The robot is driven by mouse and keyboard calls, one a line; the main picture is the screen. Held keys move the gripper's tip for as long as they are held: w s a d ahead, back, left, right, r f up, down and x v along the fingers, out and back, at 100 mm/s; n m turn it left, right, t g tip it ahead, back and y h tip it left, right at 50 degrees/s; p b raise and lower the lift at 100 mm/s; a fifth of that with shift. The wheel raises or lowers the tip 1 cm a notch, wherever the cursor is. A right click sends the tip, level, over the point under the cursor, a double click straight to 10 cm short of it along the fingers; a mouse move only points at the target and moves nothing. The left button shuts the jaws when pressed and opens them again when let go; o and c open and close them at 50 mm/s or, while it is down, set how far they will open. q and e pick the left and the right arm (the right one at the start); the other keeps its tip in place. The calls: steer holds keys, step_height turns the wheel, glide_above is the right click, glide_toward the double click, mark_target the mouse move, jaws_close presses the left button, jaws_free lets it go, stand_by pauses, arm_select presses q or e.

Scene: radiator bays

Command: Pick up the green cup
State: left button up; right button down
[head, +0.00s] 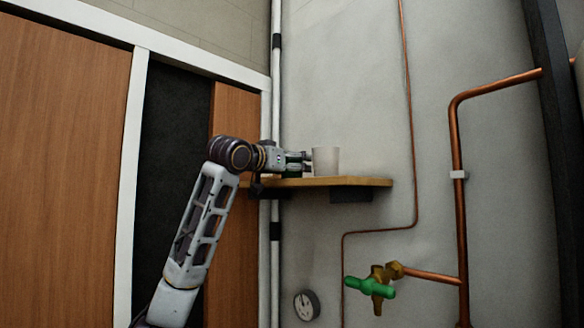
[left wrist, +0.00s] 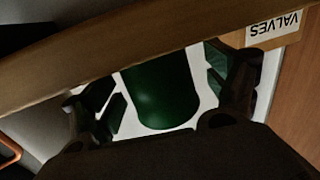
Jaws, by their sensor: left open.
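The green cup (left wrist: 160,95) shows in the left wrist view, dark green, between the two fingers of my left gripper (left wrist: 166,92). The fingers are open, one on each side of the cup, with a visible gap on both sides. In the head view my left gripper (head: 297,162) is just above the wooden shelf (head: 350,181), at its left part. There the green cup is mostly hidden by the gripper, with dark green (head: 293,171) showing at the fingers. My right gripper is not in view.
A pale cup (head: 326,161) stands on the shelf just right of my gripper. A white vertical pipe (head: 276,110) runs behind the arm. A copper pipe (head: 410,120) and a green-handled valve (head: 370,287) are at right. A VALVES label (left wrist: 273,29) is by the shelf edge.

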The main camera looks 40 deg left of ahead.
arm_select(q)
steer(key=shift+w, duration=0.3)
steer(key=c, duration=1)
steer(key=shift+r, duration=0.1)
steer(key=shift+s+r, duration=0.1)
